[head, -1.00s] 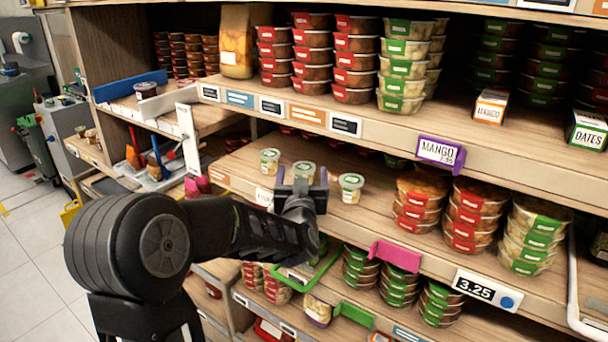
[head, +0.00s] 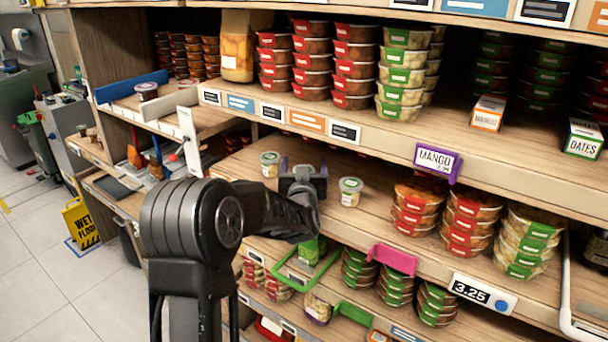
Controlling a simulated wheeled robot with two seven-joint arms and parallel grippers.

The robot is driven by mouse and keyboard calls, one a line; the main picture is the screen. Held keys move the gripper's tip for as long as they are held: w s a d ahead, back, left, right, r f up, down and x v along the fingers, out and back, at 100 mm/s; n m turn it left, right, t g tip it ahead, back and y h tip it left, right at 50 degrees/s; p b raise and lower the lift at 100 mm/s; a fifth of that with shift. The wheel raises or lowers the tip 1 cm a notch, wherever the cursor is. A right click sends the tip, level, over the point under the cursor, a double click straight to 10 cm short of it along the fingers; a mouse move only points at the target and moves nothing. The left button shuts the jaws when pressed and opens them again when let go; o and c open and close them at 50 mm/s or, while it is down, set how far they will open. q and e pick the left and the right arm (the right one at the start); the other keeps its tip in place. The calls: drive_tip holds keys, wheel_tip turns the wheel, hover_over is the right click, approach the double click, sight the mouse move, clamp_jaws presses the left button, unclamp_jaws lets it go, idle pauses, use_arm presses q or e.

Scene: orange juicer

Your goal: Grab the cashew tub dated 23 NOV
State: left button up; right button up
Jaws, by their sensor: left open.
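Small clear tubs with green-edged lids stand on the middle shelf (head: 385,207). One left tub (head: 270,164) and one right tub (head: 350,191) show clearly, apart from each other. Their labels are too small to read, so I cannot tell which bears 23 NOV. My left gripper (head: 303,172) is open and reaches over the shelf between these two. It hides the spot where a middle tub stood, so I cannot tell whether its fingers are around or touching that tub. My right gripper is not in view.
Stacked red- and green-lidded tubs (head: 465,217) stand right on the same shelf. A purple MANGO tag (head: 437,161) hangs from the shelf edge above. A pink tag (head: 393,258) and a green frame (head: 306,274) jut out below.

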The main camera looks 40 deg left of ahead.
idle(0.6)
use_arm(q)
drive_tip(key=c, duration=1.5)
drive_tip(key=shift+s+r+b, duration=0.1)
drive_tip(key=shift+r+b, duration=0.05)
drive_tip(key=shift+b, duration=0.15)
drive_tip(key=shift+r, duration=0.15)
wheel_tip(320, 180, up, 6)
drive_tip(key=shift+s+r+b, duration=0.1)
drive_tip(key=shift+r+b, duration=0.1)
drive_tip(key=shift+b, duration=0.45)
drive_tip(key=s+b, duration=0.1)
drive_tip(key=s, duration=0.5)
drive_tip(key=s+b, duration=0.1)
drive_tip(key=s, duration=0.6)
drive_tip(key=s+b, duration=0.2)
drive_tip(key=s, duration=0.4)
drive_tip(key=shift+s+d, duration=0.25)
drive_tip(key=shift+s, duration=0.05)
